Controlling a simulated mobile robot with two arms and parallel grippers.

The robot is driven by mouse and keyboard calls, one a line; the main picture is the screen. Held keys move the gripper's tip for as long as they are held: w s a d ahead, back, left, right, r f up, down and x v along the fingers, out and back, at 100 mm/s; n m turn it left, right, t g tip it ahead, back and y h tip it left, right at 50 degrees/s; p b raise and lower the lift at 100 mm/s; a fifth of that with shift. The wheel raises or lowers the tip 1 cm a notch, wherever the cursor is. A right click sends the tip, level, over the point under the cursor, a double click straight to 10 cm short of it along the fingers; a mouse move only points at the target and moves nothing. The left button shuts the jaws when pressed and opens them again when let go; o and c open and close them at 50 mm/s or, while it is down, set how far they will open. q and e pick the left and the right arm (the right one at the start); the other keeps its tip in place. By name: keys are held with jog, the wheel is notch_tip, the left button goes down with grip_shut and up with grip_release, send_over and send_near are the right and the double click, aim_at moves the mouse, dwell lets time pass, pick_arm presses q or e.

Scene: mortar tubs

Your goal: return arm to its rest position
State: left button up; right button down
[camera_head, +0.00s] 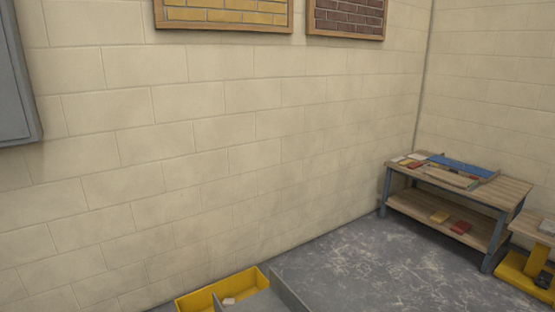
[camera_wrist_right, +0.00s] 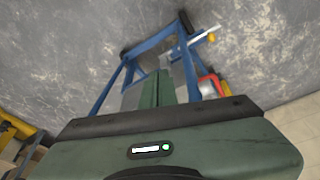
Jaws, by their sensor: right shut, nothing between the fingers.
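Neither gripper shows in the head view. In the right wrist view a dark edge of my right gripper (camera_wrist_right: 155,173) shows at the bottom centre. It is shut, with nothing visible held, and its fingertips cannot be made out. A green body with a black strip, a white label and a green light fills the lower part of that view, probably my own base, with a green upright behind it. My left gripper is in no view.
A yellow tub (camera_head: 192,302) holding a small pale piece stands by the wall at the bottom. A wooden workbench (camera_head: 510,190) stands at the right. A blue frame (camera_wrist_right: 103,92) stands beyond the green body in the wrist view.

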jog(key=s+d+f+g+b, duration=0.1)
jog(key=s+f+b, duration=0.3)
jog(key=f, duration=1.3)
jog(key=s+f+g+b, duration=0.15)
jog(key=s+f, duration=0.45)
jog(key=f, duration=1.1)
jog(key=s+d+f+b, duration=0.2)
jog(key=s+f, duration=0.6)
jog(key=s, duration=0.2)
jog(key=shift+f, duration=0.2)
jog(key=shift+s, duration=0.1)
